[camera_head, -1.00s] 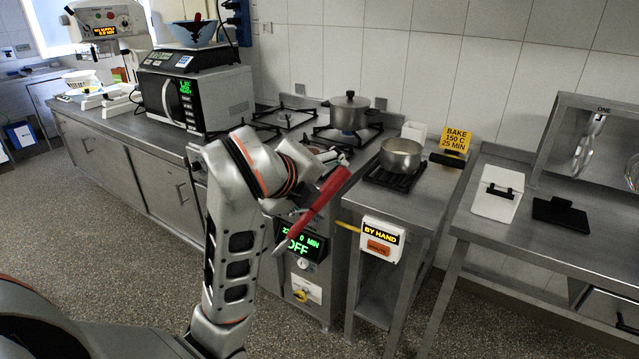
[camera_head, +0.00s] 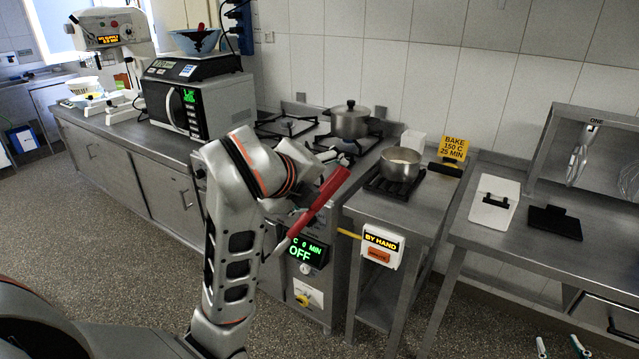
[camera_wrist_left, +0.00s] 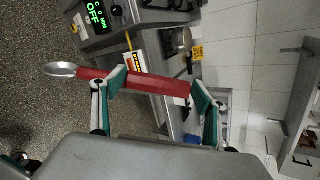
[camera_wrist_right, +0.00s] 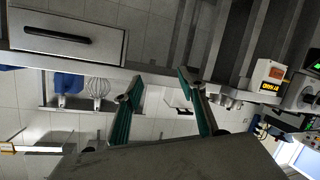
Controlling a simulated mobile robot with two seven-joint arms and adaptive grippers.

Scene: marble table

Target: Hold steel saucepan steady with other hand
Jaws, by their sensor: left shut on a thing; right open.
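The steel saucepan (camera_head: 400,165) stands upright on a black burner grate (camera_head: 392,187) on the narrow steel stand, with pale contents inside. My left gripper (camera_wrist_left: 155,82) is shut on the red handle of a spoon (camera_head: 322,200), whose silver bowl (camera_wrist_left: 60,70) sticks out free. In the head view the spoon is held tilted, left of and in front of the saucepan, apart from it. My right gripper (camera_wrist_right: 160,82) is open and empty. Its fingertips show at the bottom right of the head view (camera_head: 561,346), low and well away from the saucepan.
A lidded pot (camera_head: 349,120) sits on the stove behind. The right table (camera_head: 500,240) holds a white board (camera_head: 494,205) and a black item (camera_head: 554,222).

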